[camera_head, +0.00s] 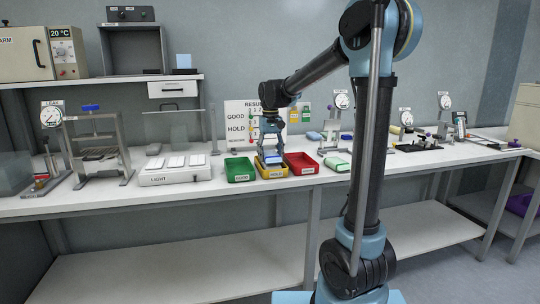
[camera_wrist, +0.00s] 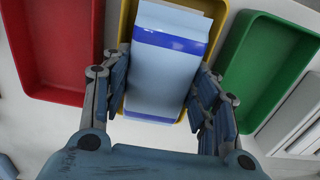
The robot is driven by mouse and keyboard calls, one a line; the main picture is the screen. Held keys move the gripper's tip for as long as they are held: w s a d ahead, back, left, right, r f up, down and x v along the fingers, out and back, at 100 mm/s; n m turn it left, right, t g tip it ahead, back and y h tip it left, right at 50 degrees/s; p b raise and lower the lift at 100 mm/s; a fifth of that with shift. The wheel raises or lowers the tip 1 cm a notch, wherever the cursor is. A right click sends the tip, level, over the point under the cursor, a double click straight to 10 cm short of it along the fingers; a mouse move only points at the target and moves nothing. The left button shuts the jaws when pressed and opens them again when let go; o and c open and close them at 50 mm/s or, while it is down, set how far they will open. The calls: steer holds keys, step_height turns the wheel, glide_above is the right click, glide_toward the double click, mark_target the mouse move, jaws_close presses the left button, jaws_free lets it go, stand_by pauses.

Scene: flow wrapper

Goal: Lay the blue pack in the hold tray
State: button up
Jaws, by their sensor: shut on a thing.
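The blue pack (camera_wrist: 165,68) is pale blue with darker blue bands and fills the middle of the wrist view. My gripper (camera_wrist: 160,105) is shut on it, one finger along each long side. In the head view my gripper (camera_head: 271,150) points down over the yellow hold tray (camera_head: 272,174). The tray's yellow rim (camera_wrist: 217,18) shows around the pack in the wrist view. The pack lies over the tray opening, and its near end reaches the near rim. I cannot tell whether it touches the tray floor. In the head view the pack is mostly hidden by the gripper.
A green tray (camera_head: 240,169) stands left of the hold tray and a red tray (camera_head: 301,163) stands right of it. A light box (camera_head: 175,176) is farther left. A pale green pack (camera_head: 337,163) lies right of the red tray. A results board (camera_head: 240,112) stands behind.

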steer(key=o, duration=1.1)
steer(key=shift+o, duration=0.2)
step_height(320, 180, up, 11)
steer(key=s+d+f, duration=0.2)
steer(key=s+d, duration=0.5)
steer(key=d, duration=0.1)
steer(key=s+d+f+m+t, duration=0.1)
steer(key=s+d+f, duration=0.5)
steer(key=s+f, duration=0.6)
steer(key=s+d+f+m+t, duration=0.1)
steer(key=s+d+f+m, duration=0.1)
steer(key=s+d+f, duration=0.5)
steer(key=s+f, duration=0.5)
steer(key=shift+s+d+f, duration=0.15)
steer(key=shift+s, duration=0.2)
